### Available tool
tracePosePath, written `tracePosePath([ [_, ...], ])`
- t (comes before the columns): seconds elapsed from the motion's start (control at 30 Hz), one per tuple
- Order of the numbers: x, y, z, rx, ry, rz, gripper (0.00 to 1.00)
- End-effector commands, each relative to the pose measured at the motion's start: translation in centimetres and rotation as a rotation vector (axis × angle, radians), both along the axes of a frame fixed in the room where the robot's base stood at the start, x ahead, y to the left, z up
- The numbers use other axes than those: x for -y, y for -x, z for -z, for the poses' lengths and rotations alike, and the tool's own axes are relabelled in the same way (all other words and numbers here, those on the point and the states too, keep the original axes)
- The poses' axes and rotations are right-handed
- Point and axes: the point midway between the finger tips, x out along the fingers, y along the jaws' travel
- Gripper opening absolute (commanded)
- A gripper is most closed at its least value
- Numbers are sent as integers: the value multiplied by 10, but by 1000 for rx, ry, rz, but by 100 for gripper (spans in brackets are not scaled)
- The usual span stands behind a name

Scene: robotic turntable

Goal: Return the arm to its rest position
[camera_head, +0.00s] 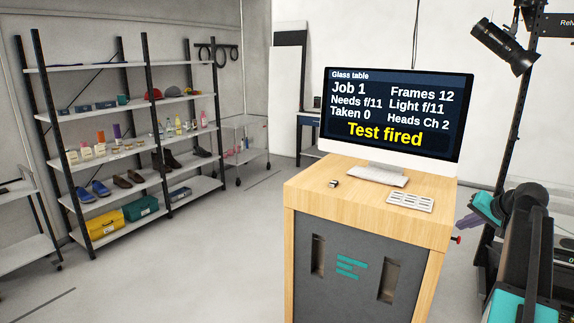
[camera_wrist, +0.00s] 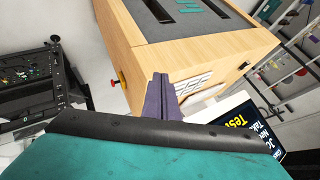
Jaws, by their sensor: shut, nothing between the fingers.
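My arm shows at the right edge of the head view, with dark and teal links. My gripper (camera_head: 466,221) shows as small purple-grey fingers just right of the wooden cabinet (camera_head: 302,178). In the wrist view, the fingers of my gripper (camera_wrist: 160,92) are together with nothing between them. They appear in front of the cabinet (camera_wrist: 128,42), near its side edge; I cannot tell the exact gap. A teal and black part of my arm covers the bottom of the wrist view.
A monitor (camera_head: 395,152) reading "Test fired" and a white keypad (camera_head: 408,202) stand on the cabinet. A red knob (camera_head: 456,239) juts from its right side. A black stand carries a lamp (camera_head: 503,47) at upper right. Shelves (camera_head: 130,149) stand left; floor between is clear.

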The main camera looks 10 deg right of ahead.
Motion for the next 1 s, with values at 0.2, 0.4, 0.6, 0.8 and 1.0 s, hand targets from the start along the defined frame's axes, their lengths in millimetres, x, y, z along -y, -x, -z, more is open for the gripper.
tracePosePath([
  [0.2,-39,-28,51,-38,-40,-60,0],
  [0.4,-98,-54,124,-100,-91,-137,0],
  [0.6,-161,-65,201,-179,-132,-211,0],
  [0.8,-223,-64,274,-263,-161,-281,0],
  [1.0,-282,-50,345,-353,-179,-347,0],
])
